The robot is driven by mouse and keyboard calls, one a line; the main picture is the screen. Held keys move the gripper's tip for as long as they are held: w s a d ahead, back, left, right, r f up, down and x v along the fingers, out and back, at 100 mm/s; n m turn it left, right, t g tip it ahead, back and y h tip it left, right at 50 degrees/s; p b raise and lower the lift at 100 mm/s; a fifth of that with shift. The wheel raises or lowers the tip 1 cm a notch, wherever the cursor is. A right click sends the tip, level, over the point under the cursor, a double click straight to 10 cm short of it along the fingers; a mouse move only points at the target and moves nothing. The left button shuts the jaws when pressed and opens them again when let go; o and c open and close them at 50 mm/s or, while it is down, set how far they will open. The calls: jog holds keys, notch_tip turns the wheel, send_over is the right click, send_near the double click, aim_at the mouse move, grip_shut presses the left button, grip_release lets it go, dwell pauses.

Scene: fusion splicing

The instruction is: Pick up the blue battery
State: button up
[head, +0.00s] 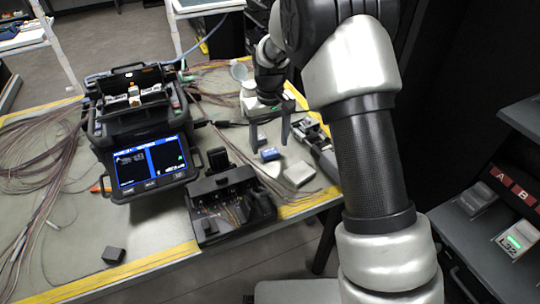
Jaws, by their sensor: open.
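The blue battery (270,154) is a small blue block lying on the table, right of the middle of the picture. My gripper (269,142) is above and around the near side of it, with its two dark fingers apart and pointing down, one on each side of the battery in the picture. The gripper is open and holds nothing. Whether the fingers touch the battery or the table cannot be told from this view.
A fusion splicer (140,130) with a lit screen stands on the left. A black tray (205,190) with tools sits in front. A white block (299,174) lies close to the battery. Cables cover the table's left side. A small dark block (113,255) lies at the near edge.

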aim_at(270, 154)
notch_tip(270, 154, down, 3)
jog(key=shift+r, duration=0.15)
jog(key=shift+c, duration=0.5)
jog(key=c, duration=1.1)
jog(key=shift+r, duration=0.15)
